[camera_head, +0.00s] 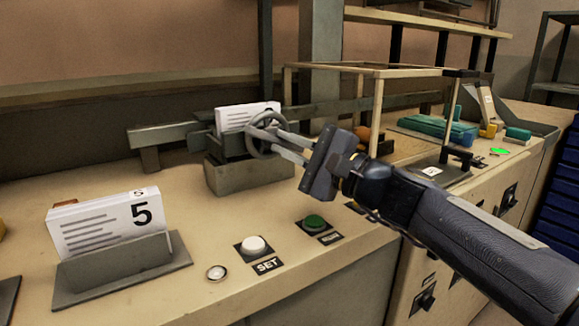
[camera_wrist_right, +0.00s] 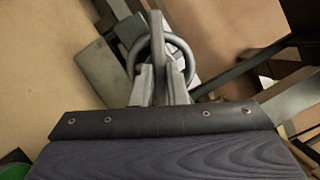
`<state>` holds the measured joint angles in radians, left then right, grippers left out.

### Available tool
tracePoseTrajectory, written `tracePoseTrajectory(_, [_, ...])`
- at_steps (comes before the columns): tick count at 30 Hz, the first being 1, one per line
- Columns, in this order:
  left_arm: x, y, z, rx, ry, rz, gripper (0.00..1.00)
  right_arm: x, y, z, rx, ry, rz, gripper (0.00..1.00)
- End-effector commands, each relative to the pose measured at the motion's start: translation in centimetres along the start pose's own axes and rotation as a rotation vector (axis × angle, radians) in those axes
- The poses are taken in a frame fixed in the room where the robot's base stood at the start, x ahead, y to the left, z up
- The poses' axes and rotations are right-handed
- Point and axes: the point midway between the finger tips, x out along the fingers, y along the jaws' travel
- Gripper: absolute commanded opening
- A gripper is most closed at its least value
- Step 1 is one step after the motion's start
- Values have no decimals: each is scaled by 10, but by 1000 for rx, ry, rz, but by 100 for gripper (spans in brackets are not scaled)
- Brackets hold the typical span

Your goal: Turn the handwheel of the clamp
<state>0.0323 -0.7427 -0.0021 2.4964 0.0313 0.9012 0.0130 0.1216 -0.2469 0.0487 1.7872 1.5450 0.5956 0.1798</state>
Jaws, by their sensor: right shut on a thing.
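The clamp (camera_head: 235,172) is a grey block with metal jaws on the bench, with a stack of white printed sheets (camera_head: 240,116) standing in it. Its handwheel (camera_head: 252,146) is a grey ring on the side facing my right arm. My right gripper (camera_head: 274,140) reaches in from the right and is shut on the handwheel's rim. In the right wrist view, the handwheel ring (camera_wrist_right: 134,56) shows around the fingers of my right gripper (camera_wrist_right: 162,75). The fingers hide part of the ring. My left gripper is not in view.
A holder (camera_head: 125,268) with sheets marked 5 (camera_head: 105,222) stands at front left. A white SET button (camera_head: 254,244) and a green button (camera_head: 314,222) sit near the bench's front edge. A wooden frame (camera_head: 378,72) stands behind my right arm.

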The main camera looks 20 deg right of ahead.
Motion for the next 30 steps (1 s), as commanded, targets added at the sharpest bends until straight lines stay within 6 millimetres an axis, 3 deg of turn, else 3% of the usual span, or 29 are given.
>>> tracePoseTrajectory(1, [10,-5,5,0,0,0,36,-1,7,-2,33,-2,-12,0])
tracePoseTrajectory(10, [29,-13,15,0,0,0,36,0,7,-1,185,0,-74,0])
tracePoseTrajectory(30, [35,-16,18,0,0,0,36,0,4,0,245,3,-99,0])
